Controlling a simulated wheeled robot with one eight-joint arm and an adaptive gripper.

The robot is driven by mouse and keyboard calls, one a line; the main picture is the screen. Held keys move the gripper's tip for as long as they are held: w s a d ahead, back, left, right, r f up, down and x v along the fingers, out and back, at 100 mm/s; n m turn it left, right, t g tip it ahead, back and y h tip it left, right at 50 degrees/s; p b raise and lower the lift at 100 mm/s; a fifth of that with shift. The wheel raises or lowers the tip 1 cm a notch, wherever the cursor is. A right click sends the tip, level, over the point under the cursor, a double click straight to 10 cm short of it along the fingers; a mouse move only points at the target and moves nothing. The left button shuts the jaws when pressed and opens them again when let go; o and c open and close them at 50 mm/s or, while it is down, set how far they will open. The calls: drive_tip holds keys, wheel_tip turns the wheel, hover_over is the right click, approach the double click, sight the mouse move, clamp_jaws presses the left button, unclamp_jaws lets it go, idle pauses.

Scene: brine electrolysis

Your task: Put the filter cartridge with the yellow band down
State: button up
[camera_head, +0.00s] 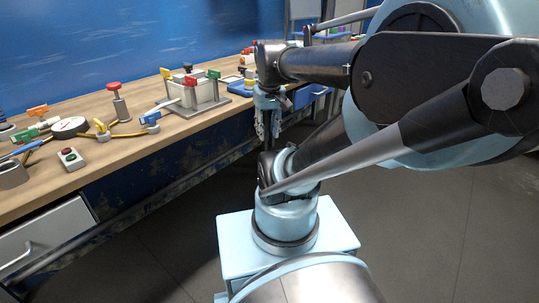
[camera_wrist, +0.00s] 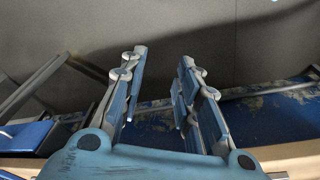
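My gripper (camera_head: 268,128) hangs fingers down beside the front edge of the workbench, over the floor side. In the wrist view my gripper (camera_wrist: 163,56) has its two fingers well apart, with only bare floor and the bench's side showing between them. It is open and holds nothing that I can see. I cannot make out a filter cartridge with a yellow band in either view; my arm hides part of the bench's far end.
The wooden bench (camera_head: 140,150) carries a white box with coloured handles (camera_head: 194,95), a red-topped post (camera_head: 119,103), a round gauge (camera_head: 70,126) and a button box (camera_head: 70,158). Blue bins (camera_head: 306,96) are at the far end. The dark floor (camera_head: 420,230) at right is clear.

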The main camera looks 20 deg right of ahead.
drive_tip(key=s+f+m, duration=0.1)
drive_tip(key=s+f, duration=0.3)
drive_tip(key=f, duration=0.3)
drive_tip(key=shift+s+a, duration=0.15)
drive_tip(key=shift+s, duration=0.15)
drive_tip(key=shift+w+f, duration=0.25)
drive_tip(key=shift+w, duration=0.25)
